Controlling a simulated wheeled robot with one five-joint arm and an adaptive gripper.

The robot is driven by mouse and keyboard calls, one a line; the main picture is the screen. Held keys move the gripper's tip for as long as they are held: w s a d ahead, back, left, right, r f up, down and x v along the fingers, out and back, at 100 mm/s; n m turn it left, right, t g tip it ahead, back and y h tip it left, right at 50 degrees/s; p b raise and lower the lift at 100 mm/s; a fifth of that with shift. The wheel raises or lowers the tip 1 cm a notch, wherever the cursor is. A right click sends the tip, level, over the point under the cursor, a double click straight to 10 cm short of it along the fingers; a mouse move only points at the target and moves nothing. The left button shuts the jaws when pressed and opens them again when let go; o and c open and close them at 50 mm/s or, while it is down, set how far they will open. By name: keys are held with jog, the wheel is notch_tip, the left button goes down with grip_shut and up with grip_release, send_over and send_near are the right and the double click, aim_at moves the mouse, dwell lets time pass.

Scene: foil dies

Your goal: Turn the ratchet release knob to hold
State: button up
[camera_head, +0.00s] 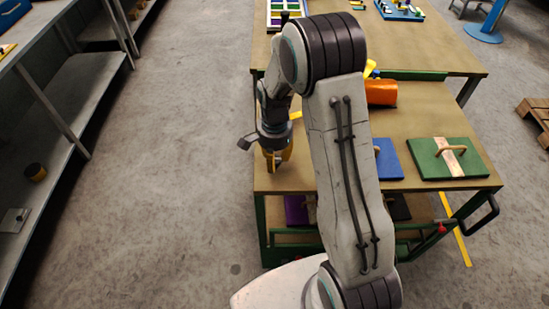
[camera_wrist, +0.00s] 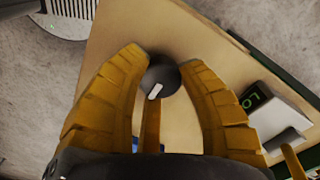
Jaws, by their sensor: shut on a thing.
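The knob (camera_wrist: 163,74) is dark and round with a short white mark, seen in the wrist view between the yellow fingertips. The white mark points down and slightly left in that view. My gripper (camera_wrist: 163,68) is shut on the knob, one finger at each side. In the head view my gripper (camera_head: 275,162) points down at the left front of the wooden cart top (camera_head: 330,183), and the knob is hidden there. A pale box (camera_wrist: 283,112) with a dark label and green letters "LO" stands right of the fingers; the rest of the label cannot be read.
A blue board (camera_head: 388,160) and a green board (camera_head: 447,160) with a wooden handle lie to the right on the cart. An orange cylinder (camera_head: 381,92) is behind them. A second table (camera_head: 433,62) stands further back. Grey shelves (camera_head: 70,95) stand left across open floor.

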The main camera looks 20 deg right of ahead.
jog(key=shift+c, duration=0.6)
jog(key=shift+f+n, duration=0.1)
jog(key=shift+n, duration=0.3)
jog(key=n+b, duration=0.2)
jog(key=n, duration=0.1)
jog(key=shift+f, duration=0.1)
jog(key=n+b, duration=0.2)
jog(key=n, duration=0.3)
jog(key=shift+s, duration=0.1)
jog(key=n+b, duration=0.1)
jog(key=n, duration=0.3)
jog(key=shift+n, duration=0.4)
jog(key=shift+n+b, duration=0.35)
jog(key=shift+n, duration=1.95)
jog(key=o, duration=1.2)
